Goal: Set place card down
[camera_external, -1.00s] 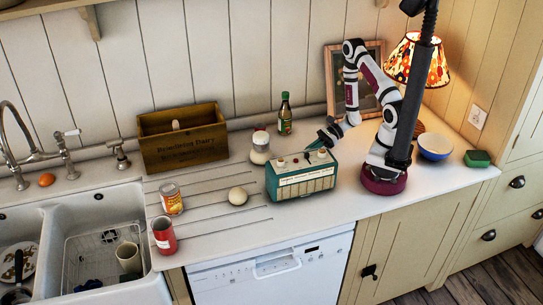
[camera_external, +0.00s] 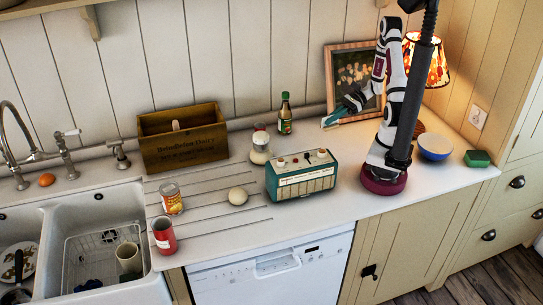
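My gripper (camera_external: 336,115), with teal fingers, is above the back of the counter, in front of the lower left of the picture frame (camera_external: 330,82). It points down and to the left. The fingers are too small to tell whether they are open or shut. A small pale patch shows at the fingertips; I cannot tell whether it is the place card or part of the frame behind. I cannot make out a place card anywhere else.
A teal radio (camera_external: 302,180) stands in front of my gripper. A green bottle (camera_external: 285,115), a glass jar (camera_external: 260,152), a pale ball (camera_external: 238,196) and a wooden crate (camera_external: 182,150) are to the left. A lamp (camera_external: 428,62), blue bowl (camera_external: 435,148) and green sponge (camera_external: 477,158) are right.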

